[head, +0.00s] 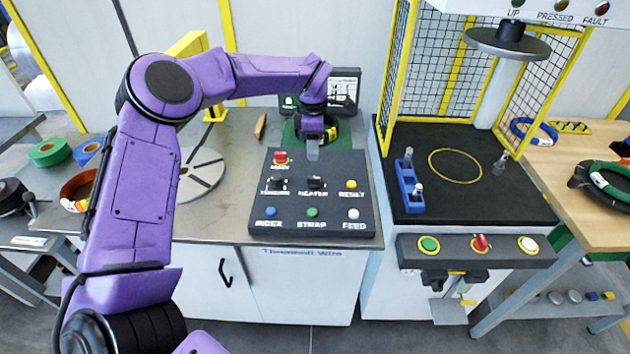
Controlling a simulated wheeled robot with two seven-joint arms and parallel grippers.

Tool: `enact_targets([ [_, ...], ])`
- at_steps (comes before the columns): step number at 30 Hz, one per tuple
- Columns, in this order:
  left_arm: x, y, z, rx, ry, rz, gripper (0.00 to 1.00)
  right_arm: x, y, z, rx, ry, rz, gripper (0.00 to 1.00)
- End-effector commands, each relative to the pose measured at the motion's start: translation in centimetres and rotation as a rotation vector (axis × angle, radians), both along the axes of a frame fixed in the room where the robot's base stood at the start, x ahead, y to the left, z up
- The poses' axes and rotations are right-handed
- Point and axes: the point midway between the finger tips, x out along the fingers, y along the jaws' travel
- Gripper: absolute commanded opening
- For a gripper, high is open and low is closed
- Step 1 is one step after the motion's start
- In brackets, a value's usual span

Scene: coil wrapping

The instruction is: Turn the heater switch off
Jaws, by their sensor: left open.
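The heater switch (316,182) is a black knob above the HEATER label on the dark control panel (345,215). Its exact setting is too small to tell. My left gripper (312,152) points down just above and behind the heater switch, near the panel's back edge. It is open, and its fingers look empty. I cannot tell whether it touches the panel. A second black knob (276,184) sits to the left of the heater switch, with the red MAIN button (281,157) above it. My right gripper is not in view.
Yellow RESET (351,184), blue INDEX (270,212), green STRAP (312,212) and white FEED (353,214) buttons surround the switch. A slotted round turntable (200,176) lies left of the panel. A caged press (455,165) stands to the right.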

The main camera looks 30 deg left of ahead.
Motion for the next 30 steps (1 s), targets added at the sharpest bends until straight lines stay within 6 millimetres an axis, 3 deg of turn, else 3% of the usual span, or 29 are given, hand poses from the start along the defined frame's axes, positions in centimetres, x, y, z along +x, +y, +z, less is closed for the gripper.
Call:
enact_targets([
  [15, 0.1, -0.2, -9.2, 0.001, 0.003, -0.003, 0.41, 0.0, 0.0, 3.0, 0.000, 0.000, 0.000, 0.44],
  [25, 0.1, -0.3, -10.0, 0.000, 0.000, -0.004, 0.41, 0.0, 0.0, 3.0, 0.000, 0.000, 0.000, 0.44],
  [29, 0.1, -0.3, -10.0, 0.000, 0.000, -0.004, 0.00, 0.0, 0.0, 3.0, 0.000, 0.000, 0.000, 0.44],
  [30, 0.1, -0.3, -10.0, -0.001, 0.001, -0.004, 0.00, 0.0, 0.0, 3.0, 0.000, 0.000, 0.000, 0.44],
])
